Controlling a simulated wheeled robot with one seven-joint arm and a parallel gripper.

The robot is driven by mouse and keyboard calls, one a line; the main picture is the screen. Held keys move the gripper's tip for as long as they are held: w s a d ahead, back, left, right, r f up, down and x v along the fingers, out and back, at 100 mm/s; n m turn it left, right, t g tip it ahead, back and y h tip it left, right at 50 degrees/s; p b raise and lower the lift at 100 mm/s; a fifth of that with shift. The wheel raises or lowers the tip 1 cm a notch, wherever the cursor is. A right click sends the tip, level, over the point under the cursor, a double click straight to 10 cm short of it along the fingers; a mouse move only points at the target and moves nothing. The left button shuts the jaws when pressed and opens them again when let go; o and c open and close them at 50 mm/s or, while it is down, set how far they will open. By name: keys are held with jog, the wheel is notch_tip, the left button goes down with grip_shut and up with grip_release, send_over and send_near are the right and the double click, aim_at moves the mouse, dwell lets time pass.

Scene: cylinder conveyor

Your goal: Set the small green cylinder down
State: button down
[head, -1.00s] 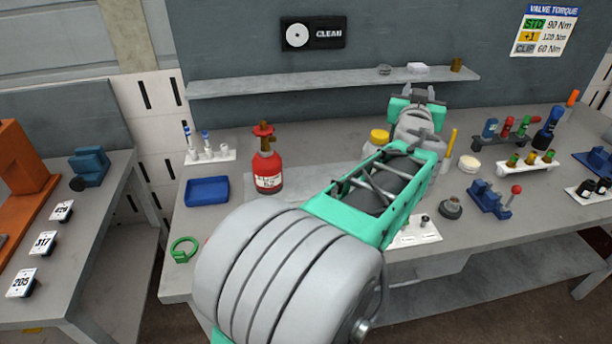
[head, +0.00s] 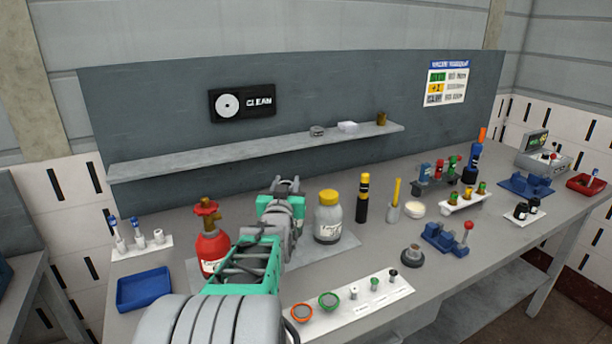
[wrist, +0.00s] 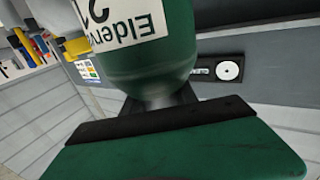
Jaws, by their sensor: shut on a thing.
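The small green cylinder (wrist: 150,62) fills the upper middle of the wrist view, with a white label reading "Elderv" and a "2" in part. It narrows to a pale neck at a dark bar. My gripper (head: 287,185) is shut on it and is seen from behind in the head view, over the back of the bench between the red cylinder and the yellow-capped jar. The green cylinder is not visible in the head view. The fingertips are hard to make out in the wrist view.
The bench holds a red cylinder (head: 212,243), a yellow-capped jar (head: 328,222), a blue tray (head: 144,289) and a white strip (head: 345,307) with rings and small parts. A shelf (head: 250,152) runs along the back panel. Bare bench shows right of the white strip.

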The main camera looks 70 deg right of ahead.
jog(key=w+f, duration=0.3)
jog(key=shift+w+a+f, duration=0.1)
jog(key=shift+a+f, duration=0.05)
jog(key=shift+f, duration=0.1)
jog(key=shift+w+f, duration=0.15)
jog(key=shift+f, duration=0.8)
jog(key=shift+w+f, duration=0.1)
jog(key=shift+f, duration=0.8)
jog(key=shift+f, duration=0.15)
jog(key=c, duration=1.4)
grip_release()
jog(key=shift+f, duration=0.3)
jog(key=o, duration=0.4)
jog(key=shift+o, duration=0.2)
jog(key=shift+a, duration=0.1)
jog(key=shift+r, duration=0.15)
